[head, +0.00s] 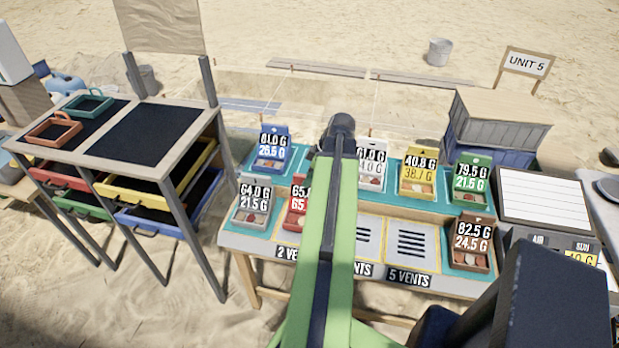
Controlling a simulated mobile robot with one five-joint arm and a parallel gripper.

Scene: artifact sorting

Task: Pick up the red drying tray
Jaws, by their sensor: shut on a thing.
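A small red tray (297,204) stands on the table with the vent sheets. Its number card reads 65-something, and my green arm hides its right side. A larger red tray (62,177) sits in the left slot of the shelf unit on the left. My green arm rises from the bottom centre across the table and ends in a dark joint beside the small trays. No gripper fingers show, so I cannot see what they touch.
Blue (269,150), yellow (418,177), green (470,180), grey (253,205) and brown (470,243) small trays share the table (262,245). A shelf unit (120,160) stands left. A grey crate (490,128) is behind right. Sand lies open between shelf and table.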

